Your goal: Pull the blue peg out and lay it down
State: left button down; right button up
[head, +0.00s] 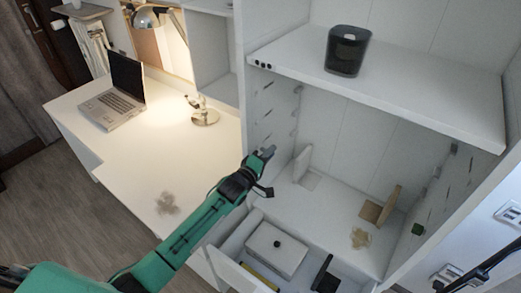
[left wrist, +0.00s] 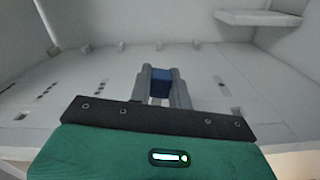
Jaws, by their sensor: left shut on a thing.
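My left gripper (head: 268,151) is at the left inner side wall of the white shelf unit, close to the wall's marks and holes. In the left wrist view its two grey fingers (left wrist: 161,88) are shut on the blue peg (left wrist: 160,82), which shows between them. The fingers point at the pale wall. I cannot tell whether the peg's far end is in a hole or clear of the wall. The peg cannot be made out in the head view.
The upper shelf (head: 430,98) holds a black device (head: 346,50). Below, the lower board (head: 325,205) bears a white block, a brown piece (head: 381,208) and a stain. An open drawer holds a white box (head: 277,249). The desk at left carries a laptop (head: 115,95) and lamp.

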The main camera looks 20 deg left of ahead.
pick_arm(q)
jog(key=shift+d, duration=0.15)
jog(key=shift+s+d+p, duration=0.2)
jog(key=shift+s+d, duration=0.05)
jog(key=shift+d, duration=0.4)
jog(key=shift+s+d+p, duration=0.15)
jog(key=shift+s+d, duration=0.1)
jog(key=shift+d, duration=0.35)
jog(key=s+a+r+n+y, duration=0.2)
jog(key=s+a+r+y, duration=0.1)
jog(key=s, duration=0.9)
jog(key=s+a+r+n+t+y, duration=0.1)
jog(key=s+a+r+n+y, duration=0.1)
jog(key=s, duration=1)
jog(key=a+r+y, duration=0.1)
jog(key=a+r, duration=0.1)
jog(key=a, duration=0.1)
jog(key=shift+s+r, duration=0.15)
jog(key=shift+r, duration=0.2)
